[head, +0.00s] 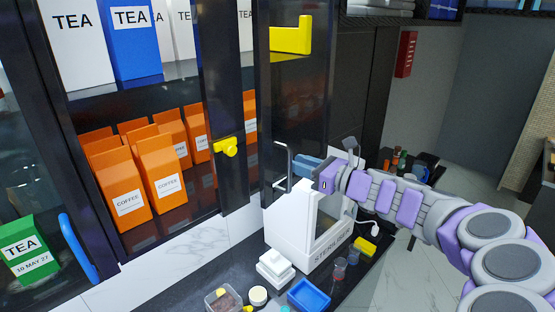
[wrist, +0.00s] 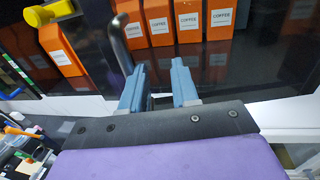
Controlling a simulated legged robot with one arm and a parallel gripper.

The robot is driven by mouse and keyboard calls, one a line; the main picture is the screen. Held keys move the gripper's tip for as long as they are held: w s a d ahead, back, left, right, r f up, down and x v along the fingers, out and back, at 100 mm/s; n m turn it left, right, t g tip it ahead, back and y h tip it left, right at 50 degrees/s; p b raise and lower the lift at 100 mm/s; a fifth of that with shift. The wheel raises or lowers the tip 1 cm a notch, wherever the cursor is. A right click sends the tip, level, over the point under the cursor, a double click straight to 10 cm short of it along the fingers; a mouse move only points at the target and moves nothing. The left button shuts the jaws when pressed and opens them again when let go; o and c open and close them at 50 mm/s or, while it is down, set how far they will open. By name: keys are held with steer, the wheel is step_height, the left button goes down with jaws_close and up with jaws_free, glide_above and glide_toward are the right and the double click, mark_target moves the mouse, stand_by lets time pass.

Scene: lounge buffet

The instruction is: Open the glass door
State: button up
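A tall dark-framed glass door panel (head: 298,105) stands at the right part of the shelf cabinet in the head view. A grey metal bar handle (head: 289,160) is at its lower edge; it also shows in the wrist view (wrist: 122,48). My gripper (head: 300,170) is at this handle, with blue fingers pointing towards the cabinet. In the wrist view my gripper (wrist: 160,85) has its fingers apart with a clear gap. The handle runs down to the left finger there, not visibly inside the gap. I cannot tell whether they touch.
Orange coffee bags (head: 160,170) and tea boxes (head: 135,40) fill the shelves. A yellow knob (head: 226,147) and a blue handle (head: 78,245) are on other frames. A white appliance (head: 300,225) stands below my gripper, with a blue tray (head: 310,295) and small items nearby.

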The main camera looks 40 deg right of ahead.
steer(key=shift+s+a+f, duration=0.1)
steer(key=shift+s+a, duration=0.05)
steer(key=shift+s, duration=0.1)
steer(key=shift+d+p+v, duration=0.15)
steer(key=shift+p+v, duration=0.15)
steer(key=shift+v, duration=1.15)
steer(key=shift+d+p+v, duration=0.2)
steer(key=shift+p+v, duration=0.05)
steer(key=shift+v, duration=1.2)
steer(key=shift+s+d+f, duration=0.1)
steer(key=shift+s, duration=0.3)
steer(key=shift+s+d+f, duration=0.1)
steer(key=shift+s+d, duration=0.05)
steer(key=shift+s, duration=0.25)
steer(key=shift+c, duration=1.2)
steer(key=shift+s+d+f+p, duration=0.1)
steer(key=shift+s+d+p, duration=0.15)
steer(key=shift+s+d, duration=0.3)
steer(key=shift+s+d+f+p, duration=0.1)
steer(key=shift+s+d+p, duration=0.1)
steer(key=shift+s+d, duration=0.4)
steer(key=shift+a+r, duration=0.1)
steer(key=shift+a, duration=0.3)
steer(key=shift+w+a+r+n+p, duration=0.1)
steer(key=shift+w+a+n+p, duration=0.1)
steer(key=shift+w+n+p, duration=0.1)
steer(key=shift+s, duration=0.1)
